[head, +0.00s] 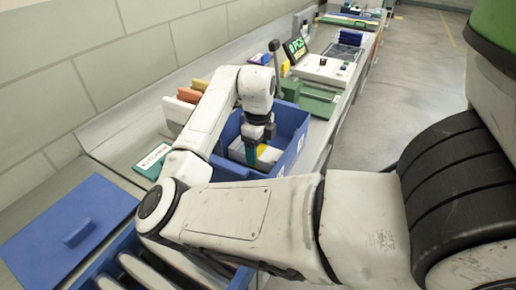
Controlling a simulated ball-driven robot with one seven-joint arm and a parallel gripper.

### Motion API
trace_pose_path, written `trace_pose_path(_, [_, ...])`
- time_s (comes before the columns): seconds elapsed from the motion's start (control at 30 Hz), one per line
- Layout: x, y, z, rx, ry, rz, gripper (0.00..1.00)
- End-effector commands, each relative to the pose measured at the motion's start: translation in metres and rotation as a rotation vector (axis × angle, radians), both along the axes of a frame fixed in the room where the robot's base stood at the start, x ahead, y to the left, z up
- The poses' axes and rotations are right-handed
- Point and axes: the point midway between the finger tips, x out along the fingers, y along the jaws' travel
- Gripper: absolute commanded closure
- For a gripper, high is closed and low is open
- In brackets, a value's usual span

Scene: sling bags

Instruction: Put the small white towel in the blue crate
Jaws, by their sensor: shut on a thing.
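The blue crate (286,165) stands in the middle of the counter, open at the top. My gripper is shut on the white item. The fingertips and the item's underside are partly hidden, so I cannot tell whether it touches the crate floor.
Upright coloured items (187,96) stand left of the crate, near a green-and-white sign (153,160). A blue lid-like panel (60,235) lies at front left. A green box (318,101) and a white device (325,69) stand behind. The wall borders the counter's left side.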

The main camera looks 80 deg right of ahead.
Motion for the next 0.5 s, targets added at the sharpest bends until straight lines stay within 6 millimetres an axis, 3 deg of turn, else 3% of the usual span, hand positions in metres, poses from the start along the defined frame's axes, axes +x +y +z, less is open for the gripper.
trace_pose_path(0.3, [0.0000,0.0001,-0.0007,0.000,0.000,0.000,0.06])
trace_pose_path(0.5, [0.0001,0.0000,-0.0001,0.000,0.000,0.000,0.06])
